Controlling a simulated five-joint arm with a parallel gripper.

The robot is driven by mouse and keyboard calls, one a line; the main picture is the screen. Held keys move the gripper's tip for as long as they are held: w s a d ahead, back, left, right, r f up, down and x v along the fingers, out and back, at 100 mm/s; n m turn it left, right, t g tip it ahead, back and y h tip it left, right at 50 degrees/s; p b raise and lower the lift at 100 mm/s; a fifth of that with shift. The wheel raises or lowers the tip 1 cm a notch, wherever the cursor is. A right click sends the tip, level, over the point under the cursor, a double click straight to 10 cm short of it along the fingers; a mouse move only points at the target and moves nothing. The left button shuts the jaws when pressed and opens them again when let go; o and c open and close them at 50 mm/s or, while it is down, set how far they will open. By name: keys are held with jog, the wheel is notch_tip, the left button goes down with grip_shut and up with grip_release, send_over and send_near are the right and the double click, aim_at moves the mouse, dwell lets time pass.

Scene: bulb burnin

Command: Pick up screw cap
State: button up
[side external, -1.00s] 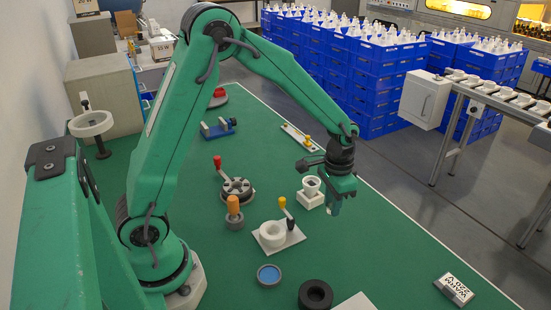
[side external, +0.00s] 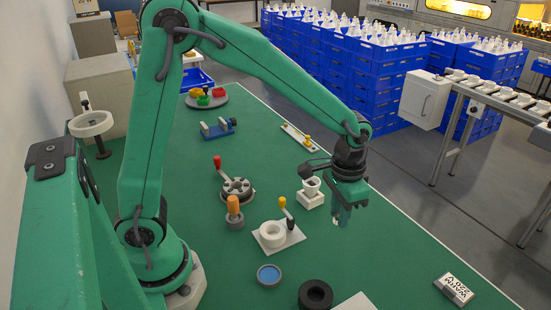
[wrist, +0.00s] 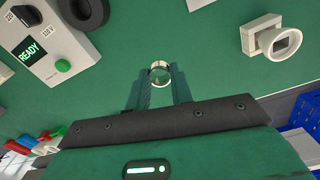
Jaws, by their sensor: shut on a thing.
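The screw cap (wrist: 160,73) appears as a small pale metallic ring with an open middle in the wrist view. My gripper (wrist: 158,76) is shut on it, with the ring between the two green fingertips. In the side view my gripper (side external: 341,220) points down over the green table, right of a white cup-shaped holder (side external: 311,190). The cap is too small there to make out clearly, and its gap to the table cannot be judged.
A grey box (wrist: 52,48) with a READY display, dial and green button is in the wrist view. A black ring (side external: 315,294), blue-topped dish (side external: 268,275) and yellow-handled clamp (side external: 272,234) stand nearer the camera.

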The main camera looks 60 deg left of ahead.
jog(key=shift+r, duration=0.1)
dwell(0.3)
jog(key=shift+r, duration=2.15)
jog(key=shift+a, duration=0.1)
